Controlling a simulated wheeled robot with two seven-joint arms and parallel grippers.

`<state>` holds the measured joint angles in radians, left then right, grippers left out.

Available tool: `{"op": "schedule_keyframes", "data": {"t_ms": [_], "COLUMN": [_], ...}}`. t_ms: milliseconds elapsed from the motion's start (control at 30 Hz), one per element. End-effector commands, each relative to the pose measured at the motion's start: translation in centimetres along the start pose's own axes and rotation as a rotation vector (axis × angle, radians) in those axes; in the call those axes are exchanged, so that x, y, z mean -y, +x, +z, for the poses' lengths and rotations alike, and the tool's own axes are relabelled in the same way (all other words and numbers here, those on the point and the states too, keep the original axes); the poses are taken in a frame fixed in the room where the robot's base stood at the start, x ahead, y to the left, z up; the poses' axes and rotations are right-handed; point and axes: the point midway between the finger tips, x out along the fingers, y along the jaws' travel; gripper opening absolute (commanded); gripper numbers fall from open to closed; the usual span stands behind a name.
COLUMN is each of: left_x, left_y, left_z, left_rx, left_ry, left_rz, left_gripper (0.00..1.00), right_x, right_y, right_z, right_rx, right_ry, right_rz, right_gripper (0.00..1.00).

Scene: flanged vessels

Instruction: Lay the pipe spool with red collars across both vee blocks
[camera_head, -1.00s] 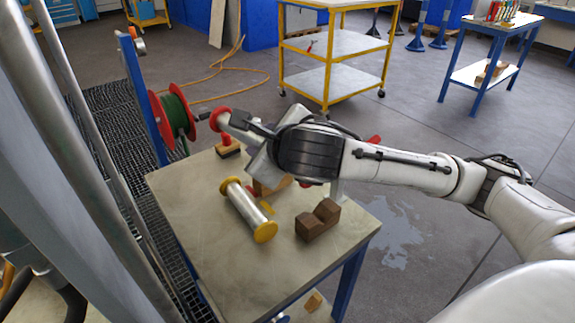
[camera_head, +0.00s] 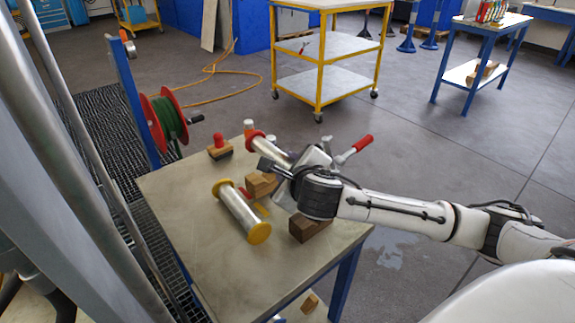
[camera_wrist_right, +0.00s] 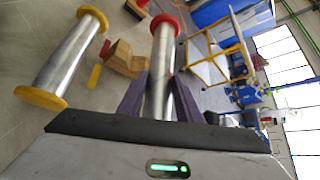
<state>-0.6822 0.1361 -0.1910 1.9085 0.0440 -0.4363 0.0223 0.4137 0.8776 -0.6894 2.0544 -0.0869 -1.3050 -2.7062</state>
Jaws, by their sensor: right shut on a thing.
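The pipe spool with red collars (camera_head: 269,151) is a silver tube held in my right gripper (camera_head: 280,163), above the table's far part. One red collar shows; the other end is hidden by the gripper. In the right wrist view the spool (camera_wrist_right: 163,58) lies between the two dark fingers (camera_wrist_right: 160,92), which are shut on it. One wooden vee block (camera_head: 261,185) stands on the table just below the gripper. The other, darker vee block (camera_head: 309,229) is nearer and partly hidden by my arm. My left gripper is not in view.
A spool with yellow collars (camera_head: 242,212) lies left of the vee blocks. A red-knobbed block (camera_head: 220,147) stands at the back of the table (camera_head: 195,235). A red-handled tool (camera_head: 355,147) shows beyond the gripper. The table's near left part is clear.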

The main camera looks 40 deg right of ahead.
Motion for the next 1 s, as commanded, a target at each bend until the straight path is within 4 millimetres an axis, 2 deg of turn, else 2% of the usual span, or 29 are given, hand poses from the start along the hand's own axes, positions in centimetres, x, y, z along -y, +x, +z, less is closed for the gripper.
{"op": "schedule_keyframes", "data": {"t_ms": [33,167,600,1000], "left_x": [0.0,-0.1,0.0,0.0], "left_y": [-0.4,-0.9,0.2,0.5], "left_z": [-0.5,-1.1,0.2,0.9], "left_rx": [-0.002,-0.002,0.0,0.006], "left_ry": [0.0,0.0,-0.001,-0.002], "left_rz": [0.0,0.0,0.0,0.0], "left_gripper": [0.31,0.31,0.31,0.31], "right_x": [0.5,0.3,-2.6,-4.2], "right_y": [-0.2,-0.2,1.9,3.0], "right_z": [0.4,0.2,-2.5,-4.0], "right_rx": [0.005,0.003,0.004,0.005], "right_ry": [-0.001,-0.01,-0.009,-0.008], "right_rz": [-0.008,-0.013,-0.011,-0.012], "right_gripper": [0.0,0.0,0.0,0.0]}}
